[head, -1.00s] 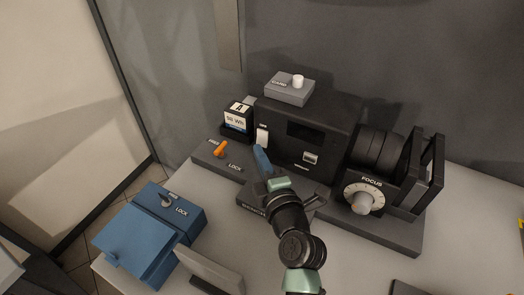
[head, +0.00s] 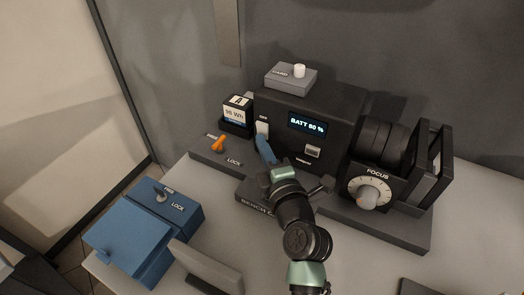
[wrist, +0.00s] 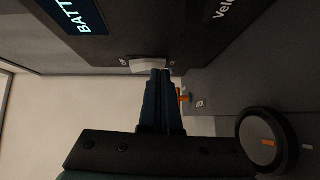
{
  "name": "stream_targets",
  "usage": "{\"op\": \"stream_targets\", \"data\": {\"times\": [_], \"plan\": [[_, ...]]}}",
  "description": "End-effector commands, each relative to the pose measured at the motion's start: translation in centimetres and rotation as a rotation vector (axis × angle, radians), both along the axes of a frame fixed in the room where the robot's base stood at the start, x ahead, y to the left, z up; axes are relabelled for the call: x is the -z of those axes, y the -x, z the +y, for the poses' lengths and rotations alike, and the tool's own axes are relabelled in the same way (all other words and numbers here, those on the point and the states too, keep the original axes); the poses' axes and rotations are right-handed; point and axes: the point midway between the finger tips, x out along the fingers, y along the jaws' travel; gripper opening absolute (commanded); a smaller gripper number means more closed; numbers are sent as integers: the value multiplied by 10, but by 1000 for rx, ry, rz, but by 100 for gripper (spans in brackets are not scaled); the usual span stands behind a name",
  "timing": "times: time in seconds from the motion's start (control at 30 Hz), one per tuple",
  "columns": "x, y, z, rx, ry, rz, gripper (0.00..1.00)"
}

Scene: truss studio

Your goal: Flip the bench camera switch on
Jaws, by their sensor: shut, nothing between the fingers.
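The bench camera (head: 330,105) is a black box with a lens and focus dial at its right; its screen (head: 307,124) is lit and reads "BATT 80 %". The white rocker switch (head: 262,129) sits on its front face, left of the screen. In the wrist view the switch (wrist: 149,65) shows right at my fingertips. My gripper (head: 264,146) has blue fingers, is shut and empty, and its tips are at the switch's lower part, touching or very close. In the wrist view the gripper (wrist: 160,74) partly covers the switch's edge.
An orange lever (head: 216,144) and a battery (head: 236,112) stand left of the camera. A blue box (head: 150,232) with a lock lever is at front left. The focus dial (head: 369,192) is at the right. A card reader (head: 290,78) sits on top. Table at front right is mostly clear.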

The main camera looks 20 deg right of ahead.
Motion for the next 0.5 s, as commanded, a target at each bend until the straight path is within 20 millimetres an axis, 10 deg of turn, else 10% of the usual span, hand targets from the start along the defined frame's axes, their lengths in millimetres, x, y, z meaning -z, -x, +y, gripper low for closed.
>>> {"op": "stream_targets", "data": {"times": [0.5], "plan": [[1, 63, 0, 2, 1, 1, 0]]}}
